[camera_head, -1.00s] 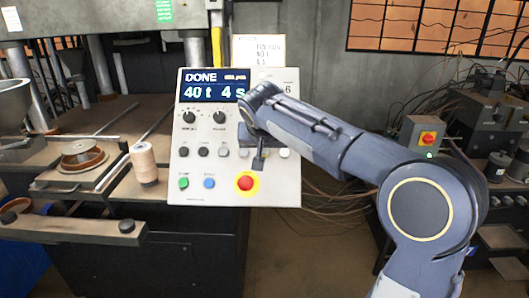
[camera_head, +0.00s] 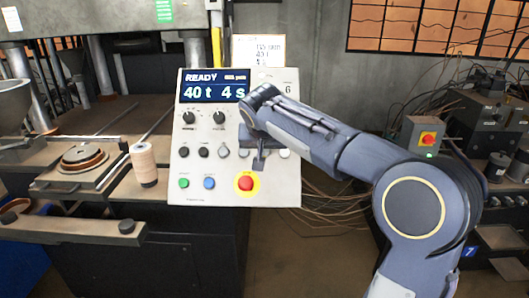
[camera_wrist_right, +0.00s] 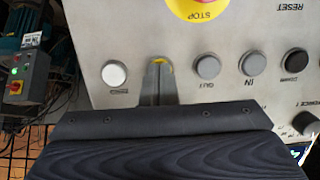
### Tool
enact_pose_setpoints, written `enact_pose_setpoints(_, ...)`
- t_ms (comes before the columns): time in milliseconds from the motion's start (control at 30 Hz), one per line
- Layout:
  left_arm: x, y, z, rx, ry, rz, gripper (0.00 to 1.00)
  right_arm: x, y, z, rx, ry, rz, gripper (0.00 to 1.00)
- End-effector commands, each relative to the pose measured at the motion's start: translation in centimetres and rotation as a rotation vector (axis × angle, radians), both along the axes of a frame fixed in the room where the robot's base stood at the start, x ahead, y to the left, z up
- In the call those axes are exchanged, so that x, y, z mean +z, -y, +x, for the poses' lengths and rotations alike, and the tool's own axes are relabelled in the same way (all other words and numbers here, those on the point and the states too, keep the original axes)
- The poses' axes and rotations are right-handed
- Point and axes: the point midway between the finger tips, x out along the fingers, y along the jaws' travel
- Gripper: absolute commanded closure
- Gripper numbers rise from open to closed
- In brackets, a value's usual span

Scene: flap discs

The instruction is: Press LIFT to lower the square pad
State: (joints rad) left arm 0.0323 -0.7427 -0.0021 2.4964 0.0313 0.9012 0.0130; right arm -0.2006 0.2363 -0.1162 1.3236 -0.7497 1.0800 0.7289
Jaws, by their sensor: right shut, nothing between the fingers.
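The grey control panel (camera_head: 219,185) faces me, and its screen (camera_head: 214,86) reads READY, 40 t, 4 s. My right gripper (camera_head: 259,163) is shut and empty in front of the button row. In the right wrist view its fingertips (camera_wrist_right: 158,64) cover a button between the OUT button (camera_wrist_right: 208,67) and a lit white button (camera_wrist_right: 114,73). A yellow glint shows at the tips. The covered label is hidden, and contact is unclear. At left, a brown ring (camera_head: 84,158) sits on a low metal plate (camera_head: 70,184), possibly the square pad. My left gripper is out of view.
A red stop button (camera_head: 245,183) with a yellow collar is just below my gripper. A grey box with a red switch (camera_head: 427,137) is at right.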

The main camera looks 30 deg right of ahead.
Motion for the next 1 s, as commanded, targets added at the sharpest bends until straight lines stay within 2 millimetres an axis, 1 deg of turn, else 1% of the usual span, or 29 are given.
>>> enact_pose_setpoints(167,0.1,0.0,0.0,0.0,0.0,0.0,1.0,0.3,-0.2,-0.3,0.001,0.0,-0.001,1.0)
enact_pose_setpoints(1000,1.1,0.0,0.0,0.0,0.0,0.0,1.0,4.7,-2.9,-4.6,0.001,0.0,0.0,1.0)
